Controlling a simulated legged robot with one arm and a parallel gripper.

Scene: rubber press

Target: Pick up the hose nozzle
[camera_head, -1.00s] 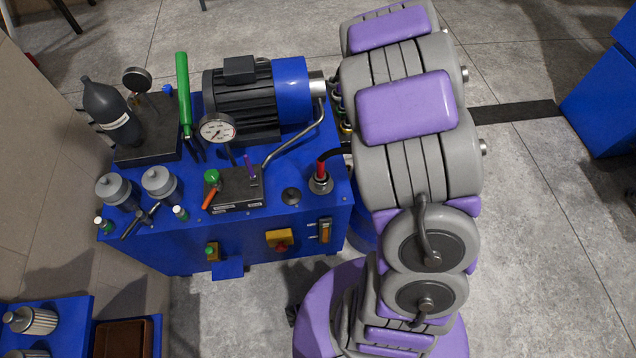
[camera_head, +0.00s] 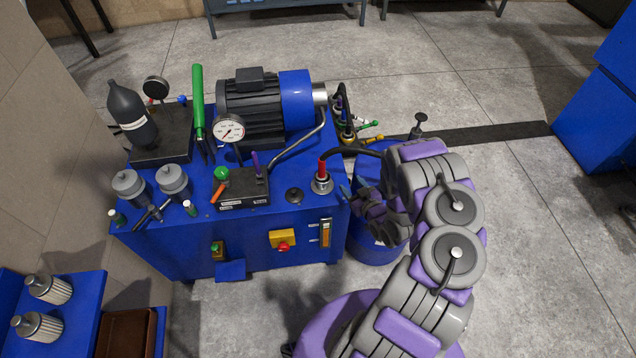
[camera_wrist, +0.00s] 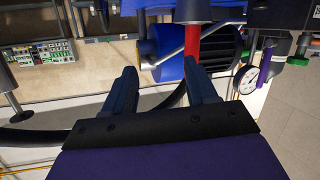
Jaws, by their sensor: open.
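The hose nozzle (camera_head: 322,170) has a red grip and stands upright in a metal collar on the right front top of the blue machine. A black hose runs from it to the right. My gripper (camera_head: 350,197) is right of the nozzle and a little lower in the head view, with its jaws apart and empty. In the wrist view the nozzle (camera_wrist: 192,42) shows as a red rod beyond the right fingertip of my gripper (camera_wrist: 159,70), off-centre from the gap. This view looks upside down. The exact distance to the nozzle is unclear.
The blue machine (camera_head: 190,245) carries an electric motor (camera_head: 250,110), a pressure gauge (camera_head: 229,130), and a lever block (camera_head: 243,187) left of the nozzle. A blue drum (camera_head: 368,180) stands behind my gripper. The floor to the right is clear.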

